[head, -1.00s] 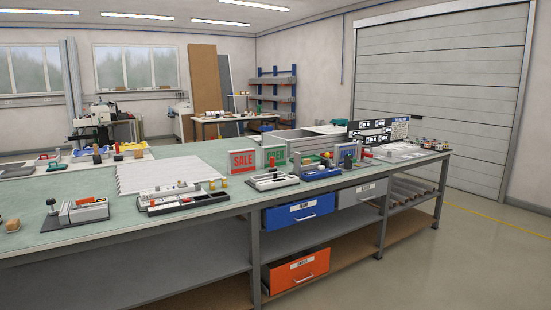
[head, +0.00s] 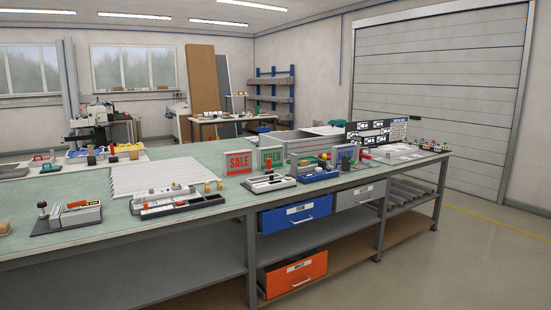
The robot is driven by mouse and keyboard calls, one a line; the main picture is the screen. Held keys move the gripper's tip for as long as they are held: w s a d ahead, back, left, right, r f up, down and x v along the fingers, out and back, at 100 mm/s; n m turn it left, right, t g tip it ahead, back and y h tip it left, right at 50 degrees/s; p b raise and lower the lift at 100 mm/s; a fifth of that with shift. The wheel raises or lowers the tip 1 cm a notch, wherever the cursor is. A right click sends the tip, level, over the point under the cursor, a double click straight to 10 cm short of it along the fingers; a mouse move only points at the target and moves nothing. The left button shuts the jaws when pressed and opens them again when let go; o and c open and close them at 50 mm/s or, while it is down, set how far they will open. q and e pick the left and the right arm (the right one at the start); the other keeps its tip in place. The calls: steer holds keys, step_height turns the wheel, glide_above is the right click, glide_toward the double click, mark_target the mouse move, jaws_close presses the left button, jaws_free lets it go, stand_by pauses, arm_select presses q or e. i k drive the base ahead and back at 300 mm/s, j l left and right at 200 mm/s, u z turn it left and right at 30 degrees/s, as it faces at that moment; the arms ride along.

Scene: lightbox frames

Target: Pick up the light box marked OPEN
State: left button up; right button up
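The light box marked OPEN (head: 271,159) stands upright on the green-topped workbench (head: 95,215) in the head view. It has a pale frame and green lettering. The light box marked SALE (head: 238,163), with red lettering, stands just left of it. A third small sign with a blue panel (head: 346,155) stands further right; its lettering is too small to read. Neither of my grippers shows in the head view.
Trays of tools (head: 178,201) and a grey-and-white tray (head: 268,184) lie along the bench's front edge. A blue tray (head: 315,172) is right of them. A blue drawer (head: 297,214) and an orange drawer (head: 293,273) stick out below. Floor at the right is clear.

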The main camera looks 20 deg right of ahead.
mark_target(276, 153)
steer(key=i+l+z, duration=0.15)
steer(key=i+l, duration=0.3)
steer(key=i+l+z, duration=0.15)
steer(key=i+l, duration=0.35)
steer(key=l, duration=0.15)
steer(key=i+l+z, duration=0.1)
steer(key=i+l, duration=0.35)
steer(key=i+l+z, duration=0.15)
steer(key=i+l, duration=0.25)
steer(key=i, duration=0.2)
steer(key=i+l+z, duration=0.15)
steer(key=i+l, duration=0.2)
steer(key=i, duration=0.15)
steer(key=i+l+z, duration=0.15)
steer(key=i+l, duration=0.15)
steer(key=i, duration=0.3)
